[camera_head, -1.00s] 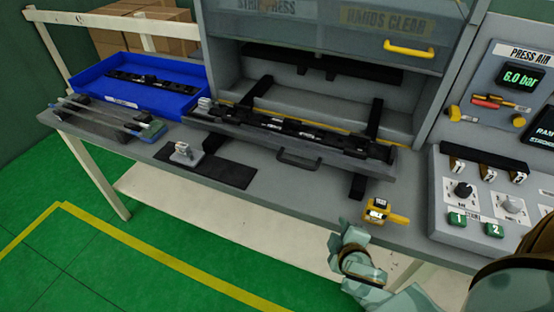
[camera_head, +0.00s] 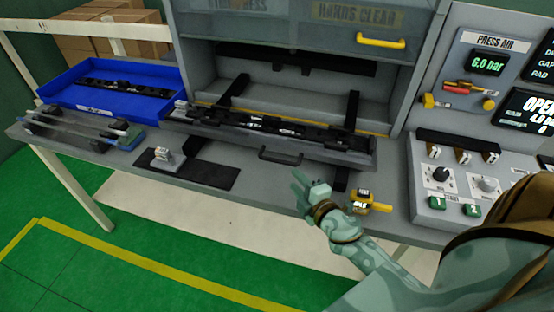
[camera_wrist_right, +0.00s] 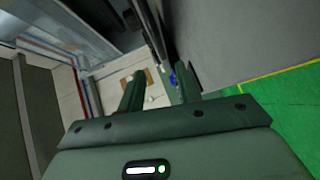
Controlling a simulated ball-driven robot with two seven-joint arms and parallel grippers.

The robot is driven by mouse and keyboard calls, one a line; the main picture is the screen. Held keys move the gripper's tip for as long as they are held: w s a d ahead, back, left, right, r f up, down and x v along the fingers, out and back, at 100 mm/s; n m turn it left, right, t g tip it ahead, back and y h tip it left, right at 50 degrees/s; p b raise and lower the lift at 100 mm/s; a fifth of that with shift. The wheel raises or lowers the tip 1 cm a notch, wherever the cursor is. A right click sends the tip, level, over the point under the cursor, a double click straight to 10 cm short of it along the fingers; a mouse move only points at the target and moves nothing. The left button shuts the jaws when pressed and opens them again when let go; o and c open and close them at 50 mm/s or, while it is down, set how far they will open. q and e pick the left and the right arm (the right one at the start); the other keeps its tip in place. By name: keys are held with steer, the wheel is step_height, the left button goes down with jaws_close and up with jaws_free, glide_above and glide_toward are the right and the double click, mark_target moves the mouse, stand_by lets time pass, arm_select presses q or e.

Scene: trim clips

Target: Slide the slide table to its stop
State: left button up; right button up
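The slide table (camera_head: 215,131) is a grey tray at the press front, carrying a long black trim part (camera_head: 270,125). I cannot make out the handle for sure there. My left gripper is not in view.
Dark rails (camera_head: 232,92) run back inside the press under a raised guard with a yellow handle (camera_head: 381,41). A yellow device (camera_head: 365,202) sits close right of my gripper. A control box (camera_head: 455,190) stands at right, a blue tray (camera_head: 110,92) at left.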

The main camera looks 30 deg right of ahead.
mark_target(277, 161)
steer(key=w, duration=0.4)
steer(key=w+f, duration=0.1)
steer(key=w, duration=0.2)
steer(key=w+b, duration=0.1)
steer(key=w, duration=0.3)
steer(key=shift+w+d+f, duration=0.3)
steer(key=shift+d+f, duration=0.1)
jaws_close()
